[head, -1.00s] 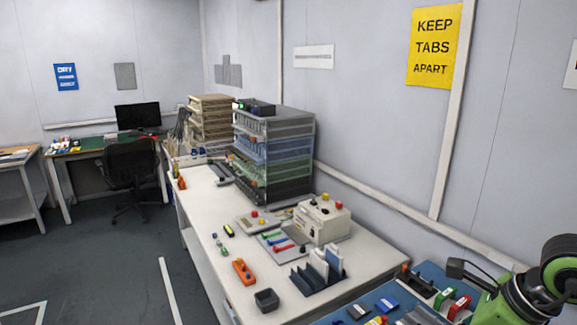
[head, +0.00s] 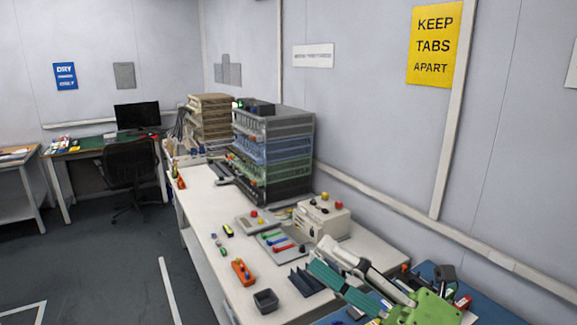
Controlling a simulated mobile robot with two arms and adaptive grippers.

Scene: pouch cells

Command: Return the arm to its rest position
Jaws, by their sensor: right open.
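My right gripper (head: 326,258) is in the lower right of the head view, with its green wrist (head: 430,308) at the bottom edge. Its teal finger and its pale grey finger point up and left, spread apart, and nothing shows between them. The fingers are in front of the dark slotted rack (head: 302,281) and hide part of it. I cannot tell their height above the bench. My left gripper is not in view.
The white bench (head: 215,210) holds a beige tester (head: 322,222), a board with coloured clips (head: 276,243), an orange block (head: 242,271) and a dark cup (head: 265,300). A tall tray stack (head: 273,150) stands behind. A blue mat (head: 478,282) lies right. Floor at left is clear.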

